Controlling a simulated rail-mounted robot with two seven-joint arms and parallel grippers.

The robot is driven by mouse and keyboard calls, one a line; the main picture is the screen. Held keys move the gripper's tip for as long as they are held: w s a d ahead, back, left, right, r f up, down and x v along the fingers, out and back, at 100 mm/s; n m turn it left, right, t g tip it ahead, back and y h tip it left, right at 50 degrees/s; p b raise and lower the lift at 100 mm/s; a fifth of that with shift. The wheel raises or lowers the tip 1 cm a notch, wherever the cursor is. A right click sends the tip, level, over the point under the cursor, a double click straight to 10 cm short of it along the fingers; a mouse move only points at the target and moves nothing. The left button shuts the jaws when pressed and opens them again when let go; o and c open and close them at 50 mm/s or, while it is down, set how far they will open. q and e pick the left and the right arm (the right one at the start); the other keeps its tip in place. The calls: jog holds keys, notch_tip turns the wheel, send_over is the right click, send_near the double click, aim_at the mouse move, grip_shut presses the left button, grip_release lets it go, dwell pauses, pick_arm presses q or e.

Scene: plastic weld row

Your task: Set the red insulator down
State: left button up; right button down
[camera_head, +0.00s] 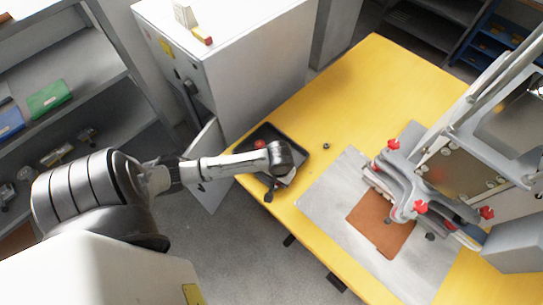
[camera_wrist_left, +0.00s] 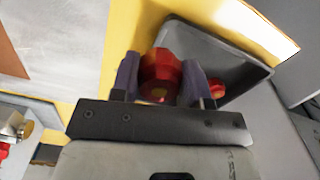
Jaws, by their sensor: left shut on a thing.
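A red insulator (camera_wrist_left: 160,72) is between the two fingers of my left gripper (camera_wrist_left: 160,80) in the left wrist view, and the gripper is shut on it. In the head view the left gripper (camera_head: 271,188) points down at the front edge of the dark tray (camera_head: 300,153), and the arm hides the held insulator. A second red insulator (camera_head: 260,144) lies in the tray; it also shows in the left wrist view (camera_wrist_left: 217,88), beside the right finger. The gap between the held insulator and the surface below cannot be told. My right gripper is not in view.
The tray sits on the yellow table (camera_head: 350,85) near its left corner. A grey plate (camera_head: 325,195) with a brown pad (camera_head: 372,225) lies to the right, under a fixture with red knobs (camera_head: 421,207). A white cabinet (camera_head: 245,80) stands behind. The table's back part is clear.

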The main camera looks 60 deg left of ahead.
pick_arm(q)
jog(key=shift+n, duration=0.5)
jog(key=w+a+f+b, duration=0.1)
jog(key=w+a+f, duration=0.1)
jog(key=a, duration=0.2)
jog(key=w+a+f, duration=0.2)
jog(key=a, duration=0.2)
jog(key=w+a+f+b, duration=0.1)
jog(key=a+f, duration=0.1)
jog(key=a, duration=0.2)
jog(key=shift+w+a+f+b, duration=0.15)
jog(key=shift+w+f+b, duration=0.05)
jog(key=shift+w+b, duration=0.2)
jog(key=shift+f+b, duration=0.5)
jog(key=shift+f, duration=1.55)
jog(key=o, duration=0.9)
jog(key=shift+o, duration=0.2)
